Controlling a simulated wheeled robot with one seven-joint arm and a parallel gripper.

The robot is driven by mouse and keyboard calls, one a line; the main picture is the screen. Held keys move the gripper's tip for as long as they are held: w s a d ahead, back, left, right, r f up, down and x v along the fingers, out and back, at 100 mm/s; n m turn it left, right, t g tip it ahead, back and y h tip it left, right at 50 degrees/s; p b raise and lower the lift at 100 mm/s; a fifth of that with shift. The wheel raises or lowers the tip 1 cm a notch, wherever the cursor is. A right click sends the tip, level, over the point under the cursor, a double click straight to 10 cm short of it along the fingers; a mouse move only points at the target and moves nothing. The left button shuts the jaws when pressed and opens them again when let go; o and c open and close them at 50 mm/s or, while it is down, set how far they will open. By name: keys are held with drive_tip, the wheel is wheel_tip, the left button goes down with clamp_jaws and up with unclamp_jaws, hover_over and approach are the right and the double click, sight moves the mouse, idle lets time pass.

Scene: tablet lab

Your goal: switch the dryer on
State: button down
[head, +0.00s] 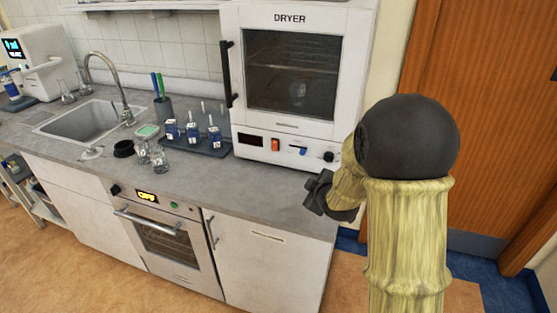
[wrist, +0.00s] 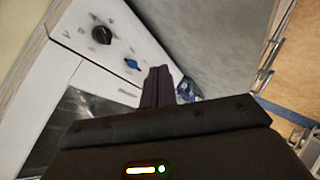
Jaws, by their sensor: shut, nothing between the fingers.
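The white dryer (head: 353,60) stands on the counter at the back right, its windowed door shut. Its lower front panel carries a dark display (head: 249,140), a red switch (head: 275,145), a blue control (head: 298,151) and a black knob (head: 328,157). My gripper (head: 314,196) is shut and empty, in front of and below the panel's right part, apart from it. In the wrist view the closed fingers (wrist: 158,80) show beside the panel, with the black knob (wrist: 101,35) and blue control (wrist: 131,64) in sight. I cannot make out the red switch there.
A dark rack with blue-labelled bottles (head: 193,134) stands left of the dryer. Glass beakers (head: 158,158) stand near the counter front. An oven (head: 165,240) is built in below. The counter before the dryer is clear. A wooden door (head: 490,110) is at the right.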

drive_tip(key=w+a+f+n+t+y+b, duration=0.1)
drive_tip(key=w+a+n+t+y+b, duration=0.1)
drive_tip(key=w+a+n+t+y, duration=0.2)
drive_tip(key=w+a+n+y, duration=0.1)
drive_tip(key=w+a+n, duration=0.2)
drive_tip(key=n, duration=0.2)
drive_tip(key=shift+a+f+n+b, duration=0.25)
drive_tip(key=shift+f+n+b, duration=0.05)
drive_tip(key=shift+f+b, duration=0.1)
drive_tip(key=shift+w, duration=0.15)
drive_tip(key=p, duration=0.4)
approach(275, 146)
drive_tip(key=w+a, duration=0.1)
drive_tip(key=w+a+f, duration=0.1)
drive_tip(key=w, duration=0.1)
drive_tip(key=w+a+f, duration=0.1)
drive_tip(key=w+a, duration=0.1)
drive_tip(key=shift+w+d+f, duration=0.15)
drive_tip(key=shift+w, duration=0.15)
drive_tip(key=shift+f+b, duration=0.1)
drive_tip(key=shift+b, duration=0.3)
